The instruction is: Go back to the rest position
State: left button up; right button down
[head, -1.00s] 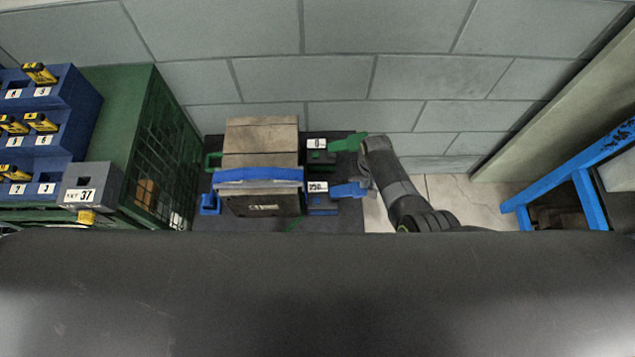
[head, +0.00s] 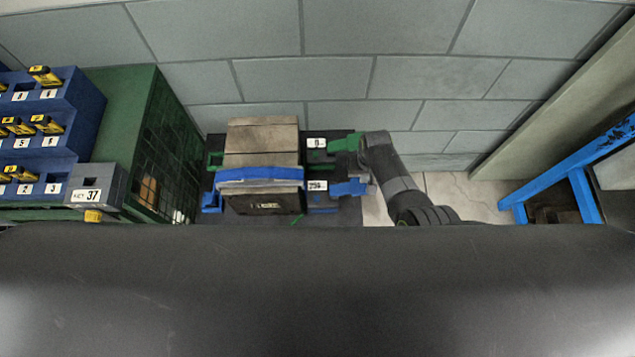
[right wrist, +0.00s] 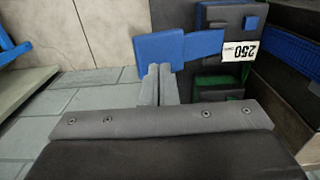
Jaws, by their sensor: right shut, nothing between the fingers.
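My right arm reaches in from the right in the head view, and its gripper (head: 366,181) is beside the right side of the press-like unit (head: 262,140). The right wrist view shows its two grey fingers (right wrist: 158,84) together and empty. Their tips are close to a blue lever (right wrist: 160,50); I cannot tell whether they touch. The blue lever also shows in the head view (head: 349,188), below a green lever (head: 343,144) whose end is partly behind my arm. My left gripper is not in view.
A green mesh crate (head: 160,140) and blue racks (head: 35,135) with yellow tools stand at the left. A blue frame (head: 575,180) stands at the right. Pale tiled floor (head: 460,190) shows between it and my arm.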

jog(key=shift+r+p, duration=0.45)
jog(key=shift+r, duration=1.1)
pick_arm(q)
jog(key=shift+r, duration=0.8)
